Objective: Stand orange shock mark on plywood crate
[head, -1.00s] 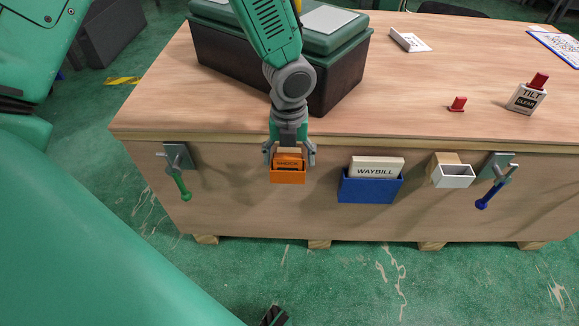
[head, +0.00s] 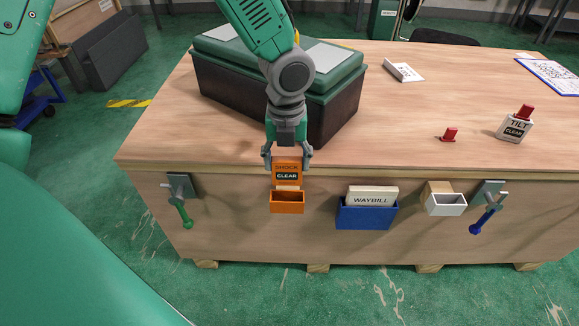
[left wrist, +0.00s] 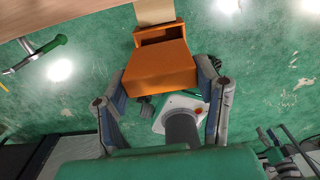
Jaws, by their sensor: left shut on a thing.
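The orange shock mark (head: 287,170), labelled SHOCK CLEAR, is upright between the fingers of my left gripper (head: 288,158). The gripper is shut on it at the front edge of the plywood crate (head: 240,145). The mark is just above the orange holder (head: 287,203) on the crate's front face; whether its lower end is clear of the holder is hard to tell. In the left wrist view, the mark (left wrist: 160,68) fills the space between the fingers, with the holder (left wrist: 158,33) beyond it. My right gripper is not seen.
A dark case with a green lid (head: 335,85) stands on the crate behind my left gripper. A white TILT mark (head: 515,127) and a small red piece (head: 449,134) stand at right. A blue WAYBILL holder (head: 367,215) and clamps hang in front. The crate top's middle right is clear.

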